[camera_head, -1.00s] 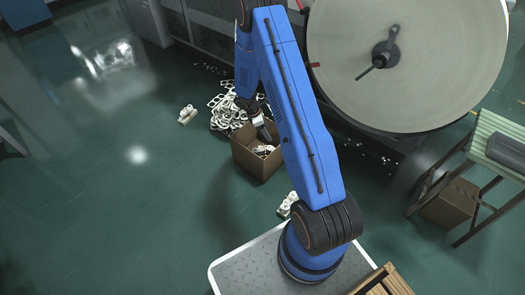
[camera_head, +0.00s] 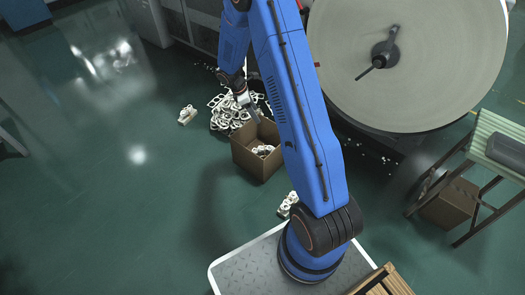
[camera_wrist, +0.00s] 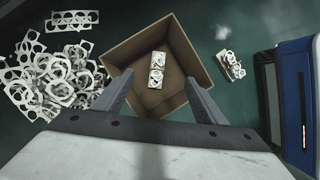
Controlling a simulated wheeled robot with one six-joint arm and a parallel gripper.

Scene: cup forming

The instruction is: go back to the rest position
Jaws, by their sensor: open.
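My gripper (camera_head: 250,108) is above the far edge of the cardboard box (camera_head: 246,160), with nothing held. In the wrist view my gripper (camera_wrist: 158,92) shows two dark fingers spread wide apart. The open cardboard box (camera_wrist: 183,45) is below and beyond the fingers. White scrap pieces (camera_wrist: 157,70) lie on the box floor. They also show in the head view (camera_head: 263,151).
A heap of white perforated scrap (camera_wrist: 50,80) lies on the green floor beside the box. Single scrap pieces lie at left (camera_head: 187,114) and near my base (camera_head: 288,204). A large round disc (camera_head: 440,60) stands at upper right, a table (camera_head: 490,150) at right.

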